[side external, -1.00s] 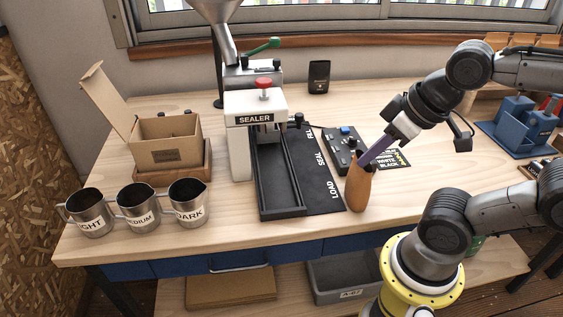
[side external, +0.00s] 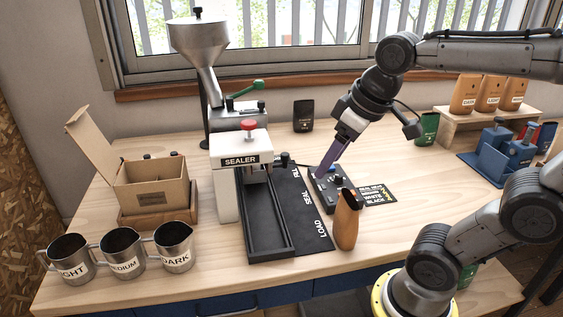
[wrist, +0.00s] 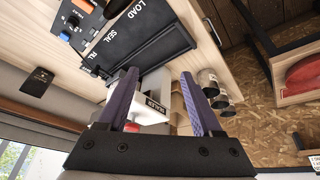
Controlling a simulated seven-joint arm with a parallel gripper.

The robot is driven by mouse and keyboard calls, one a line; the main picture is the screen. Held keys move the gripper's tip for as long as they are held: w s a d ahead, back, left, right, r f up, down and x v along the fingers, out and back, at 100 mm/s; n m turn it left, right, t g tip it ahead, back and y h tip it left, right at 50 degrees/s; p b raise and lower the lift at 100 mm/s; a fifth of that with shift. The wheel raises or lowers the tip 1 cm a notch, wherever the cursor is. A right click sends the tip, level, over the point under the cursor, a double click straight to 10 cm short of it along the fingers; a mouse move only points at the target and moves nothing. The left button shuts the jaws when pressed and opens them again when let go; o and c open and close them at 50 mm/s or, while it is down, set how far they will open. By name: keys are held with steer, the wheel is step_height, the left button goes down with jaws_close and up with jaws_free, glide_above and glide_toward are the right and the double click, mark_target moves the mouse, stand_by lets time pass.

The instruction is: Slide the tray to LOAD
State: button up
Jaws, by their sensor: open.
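The black tray track (side external: 268,222) runs out from under the white sealer (side external: 239,162), with a raised rim around its channel. The black strip beside it (side external: 302,222) reads FILL, SEAL and LOAD, with LOAD at the near end. A dark knob (side external: 284,158) sticks out beside the sealer near the far end. I cannot clearly tell the tray from its track. My gripper (side external: 322,175) is open and empty, right of the strip and above the control box. In the wrist view, its purple fingers (wrist: 158,100) are apart, with the sealer (wrist: 154,95) beyond them.
The control box (side external: 328,190) and a brown pouch (side external: 346,222) stand right of the strip. Three labelled metal cups (side external: 121,250) and an open carton (side external: 150,190) are at left. A dark bag (side external: 303,115) stands behind. Bare tabletop (side external: 400,225) lies at right.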

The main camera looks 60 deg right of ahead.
steer(key=w+d+r+g, duration=0.1)
steer(key=w+d+r, duration=0.3)
steer(key=w, duration=0.5)
steer(key=g, duration=0.4)
glide_above(285, 153)
step_height(285, 153, down, 10)
step_height(285, 153, down, 13)
steer(key=shift+s+a+r, duration=0.1)
steer(key=shift+a+r, duration=0.05)
jaws_close()
